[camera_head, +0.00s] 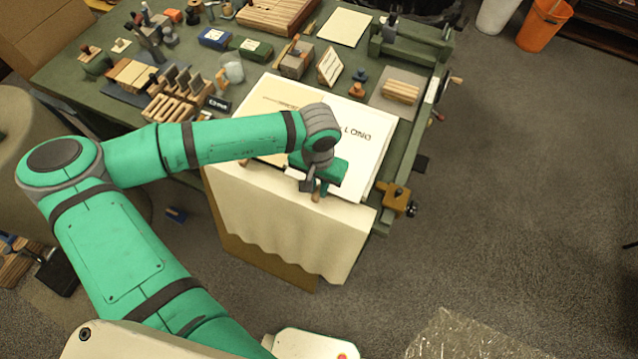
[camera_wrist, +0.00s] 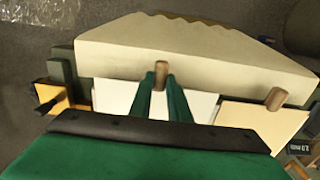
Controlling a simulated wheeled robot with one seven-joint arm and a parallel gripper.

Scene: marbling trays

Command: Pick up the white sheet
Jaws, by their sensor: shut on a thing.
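In the head view, a large white sheet (camera_head: 362,158) with dark lettering lies flat at the table's front edge. A cream sheet (camera_head: 290,226) hangs down over that edge with a wavy lower border; it also shows in the wrist view (camera_wrist: 200,48). My gripper (camera_head: 318,186) is at the table edge, where the two meet. In the wrist view, its green fingers (camera_wrist: 164,80) are shut around a short wooden peg (camera_wrist: 161,72) at the top of the cream sheet. A second wooden peg (camera_wrist: 275,98) stands to the right. My arm covers part of the white sheet.
The green table (camera_head: 400,165) holds blocks, tools and a wooden rack (camera_head: 172,104) behind the sheets. A brass clamp (camera_head: 396,200) sits at the front right corner. An orange bucket (camera_head: 543,24) stands on the floor at the back right.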

